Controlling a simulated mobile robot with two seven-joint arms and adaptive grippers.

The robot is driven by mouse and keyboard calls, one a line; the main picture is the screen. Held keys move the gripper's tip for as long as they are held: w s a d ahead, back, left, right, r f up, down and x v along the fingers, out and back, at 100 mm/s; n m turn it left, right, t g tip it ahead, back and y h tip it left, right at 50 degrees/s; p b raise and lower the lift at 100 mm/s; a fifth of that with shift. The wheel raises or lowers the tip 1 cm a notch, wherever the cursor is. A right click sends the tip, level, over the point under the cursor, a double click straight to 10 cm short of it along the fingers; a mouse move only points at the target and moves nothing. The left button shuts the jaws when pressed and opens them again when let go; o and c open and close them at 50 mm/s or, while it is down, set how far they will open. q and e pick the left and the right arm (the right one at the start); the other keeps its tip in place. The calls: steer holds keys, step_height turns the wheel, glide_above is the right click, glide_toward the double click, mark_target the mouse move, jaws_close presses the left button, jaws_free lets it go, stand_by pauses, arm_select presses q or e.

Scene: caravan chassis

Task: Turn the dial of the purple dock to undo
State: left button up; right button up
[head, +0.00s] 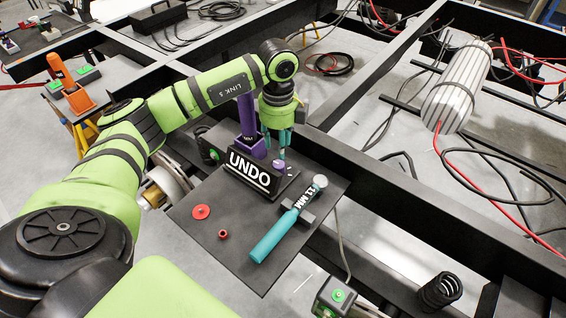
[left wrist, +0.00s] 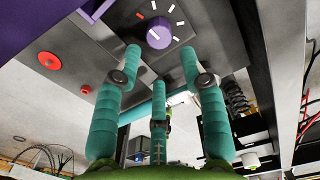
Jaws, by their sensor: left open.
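The purple dock (head: 247,115) stands upright at the back of a dark plate, behind a black block with white UNDO lettering (head: 250,173). Its small purple dial (head: 279,164) sits on the block's right part. In the left wrist view the round dial (left wrist: 159,33) has a white line on it, several white marks and one red mark around it. My left gripper (head: 279,146) has teal fingers pointing down just above the dial. In the left wrist view its fingers (left wrist: 161,58) are spread, with nothing between them and apart from the dial. My right gripper is not seen.
A red disc (head: 201,212) and a small red ring (head: 223,234) lie to the left. Dark chassis beams and a striped cylinder (head: 457,88) are to the right.

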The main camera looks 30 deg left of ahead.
mark_target(278, 164)
arm_select(q)
step_height(278, 164, down, 7)
steer(key=shift+s+a+r+p, duration=0.1)
steer(key=shift+p, duration=0.2)
